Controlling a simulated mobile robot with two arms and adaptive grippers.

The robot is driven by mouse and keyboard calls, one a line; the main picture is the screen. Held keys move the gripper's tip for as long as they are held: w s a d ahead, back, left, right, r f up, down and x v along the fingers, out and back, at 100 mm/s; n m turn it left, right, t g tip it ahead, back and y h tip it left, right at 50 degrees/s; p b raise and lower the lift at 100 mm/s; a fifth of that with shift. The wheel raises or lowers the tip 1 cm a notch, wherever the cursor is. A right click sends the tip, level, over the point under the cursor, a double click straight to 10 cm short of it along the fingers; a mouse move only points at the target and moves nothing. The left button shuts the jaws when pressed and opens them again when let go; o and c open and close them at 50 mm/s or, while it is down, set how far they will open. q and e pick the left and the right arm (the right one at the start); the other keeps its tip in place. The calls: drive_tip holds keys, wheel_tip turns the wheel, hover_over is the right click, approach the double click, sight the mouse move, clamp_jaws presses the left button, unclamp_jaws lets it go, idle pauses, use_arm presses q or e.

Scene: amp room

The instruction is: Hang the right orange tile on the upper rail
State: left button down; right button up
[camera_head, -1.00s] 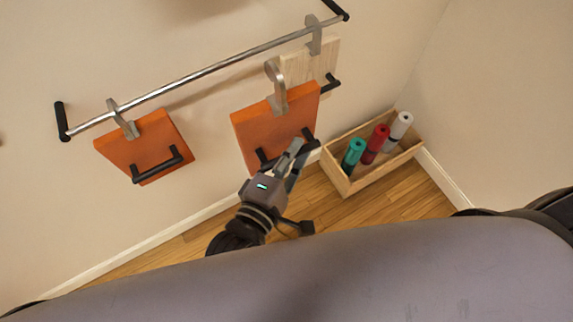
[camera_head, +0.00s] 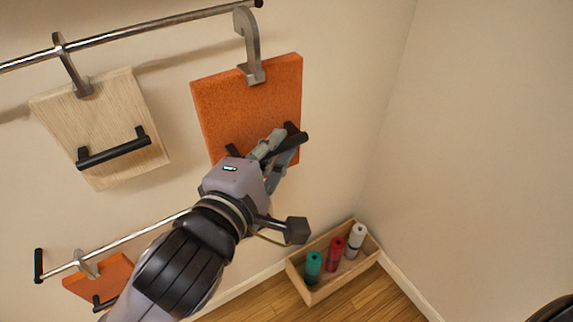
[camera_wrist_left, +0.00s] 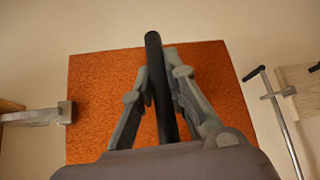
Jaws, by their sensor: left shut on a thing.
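The right orange tile (camera_head: 255,95) is held up by its black bar handle in my left gripper (camera_head: 276,150). The wrist view shows the handle (camera_wrist_left: 154,60) between the two fingers (camera_wrist_left: 160,82), with the orange tile (camera_wrist_left: 95,80) behind it. The tile's grey hook (camera_head: 250,45) rises from its top edge. The hook's curved top overlaps the upper rail (camera_head: 150,28) near its right end in the head view; I cannot tell if it is around the rail or in front of it. My right gripper is not in view.
A pale wooden tile (camera_head: 100,115) hangs on the upper rail to the left. The other orange tile (camera_head: 98,275) hangs on the lower rail (camera_head: 130,235), partly behind my left arm. A wooden box (camera_head: 320,290) with teal, red and white rolls stands on the floor.

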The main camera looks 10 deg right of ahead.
use_arm(q)
drive_tip(key=shift+r, duration=0.45)
drive_tip(key=shift+w+a+f, duration=0.1)
drive_tip(key=shift+w+a, duration=0.2)
drive_tip(key=shift+w, duration=0.2)
drive_tip(key=shift+w+a, duration=0.3)
drive_tip(key=shift+w, duration=0.2)
drive_tip(key=shift+w+a+b, duration=0.2)
drive_tip(key=shift+w+a, duration=0.05)
drive_tip(key=shift+w, duration=0.5)
drive_tip(key=shift+w+a+b, duration=0.15)
drive_tip(key=shift+w+a, duration=0.05)
drive_tip(key=shift+w, duration=0.55)
drive_tip(key=shift+w+a+b, duration=0.2)
drive_tip(key=shift+w+a, duration=0.05)
drive_tip(key=shift+w, duration=0.5)
drive_tip(key=w+a+f+b, duration=0.2)
drive_tip(key=w+b, duration=0.1)
drive_tip(key=w, duration=0.5)
drive_tip(key=shift+w+a+f, duration=0.35)
drive_tip(key=shift+w+a, duration=0.05)
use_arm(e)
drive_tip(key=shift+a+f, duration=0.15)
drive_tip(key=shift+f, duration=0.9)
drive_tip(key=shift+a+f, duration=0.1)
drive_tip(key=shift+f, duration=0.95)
use_arm(q)
drive_tip(key=c, duration=1.5)
unclamp_jaws()
